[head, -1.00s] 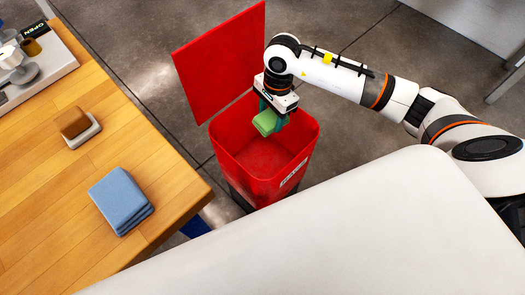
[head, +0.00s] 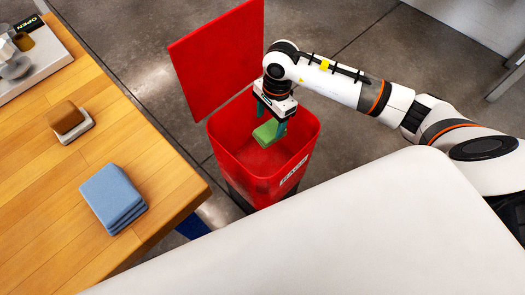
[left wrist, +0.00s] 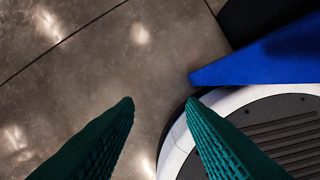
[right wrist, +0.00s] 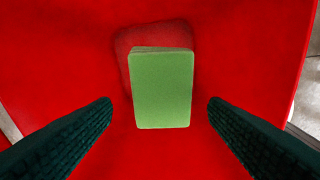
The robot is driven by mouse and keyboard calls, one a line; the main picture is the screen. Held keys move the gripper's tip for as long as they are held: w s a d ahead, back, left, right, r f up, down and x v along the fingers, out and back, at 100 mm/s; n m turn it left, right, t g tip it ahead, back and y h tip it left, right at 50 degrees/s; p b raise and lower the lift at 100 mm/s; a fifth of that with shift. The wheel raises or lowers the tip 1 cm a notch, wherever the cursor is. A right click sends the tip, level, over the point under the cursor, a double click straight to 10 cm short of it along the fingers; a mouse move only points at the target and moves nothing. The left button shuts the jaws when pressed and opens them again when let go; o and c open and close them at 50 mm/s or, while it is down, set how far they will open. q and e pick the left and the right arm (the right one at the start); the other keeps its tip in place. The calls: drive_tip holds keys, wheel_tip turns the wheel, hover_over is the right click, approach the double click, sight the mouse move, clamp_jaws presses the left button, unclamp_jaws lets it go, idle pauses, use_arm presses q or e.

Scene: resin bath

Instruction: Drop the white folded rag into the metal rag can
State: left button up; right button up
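A green folded rag (head: 268,132) is inside the mouth of a red rag can (head: 224,150), whose lid (head: 217,58) stands open. No white folded rag shows. My right gripper (head: 271,123) is over the can, open, with its fingertips at the rag. In the right wrist view the green rag (right wrist: 161,88) lies beyond the widely spread fingers, clear of both, with a shadow on the red behind it. It appears to be in the air. My left gripper (left wrist: 160,100) is open and empty above the floor; it is out of the head view.
A wooden table (head: 40,190) at left holds a stack of folded blue rags (head: 113,197). A brown block on a pale pad (head: 68,118) and a grey tray (head: 35,72) with small vessels are farther back. Concrete floor around the can is open.

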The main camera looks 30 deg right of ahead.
drive_tip(key=shift+o, duration=0.8)
drive_tip(key=shift+r, duration=0.3)
use_arm(q)
drive_tip(key=f, duration=0.1)
drive_tip(key=s+f+p, duration=0.1)
drive_tip(key=s+f, duration=0.1)
drive_tip(key=f, duration=0.1)
drive_tip(key=shift+a, duration=0.1)
use_arm(e)
wheel_tip(320, 180, up, 11)
drive_tip(key=d, duration=0.1)
drive_tip(key=shift+w+d+r, duration=0.15)
drive_tip(key=shift+d, duration=0.05)
use_arm(q)
drive_tip(key=shift+s, duration=0.15)
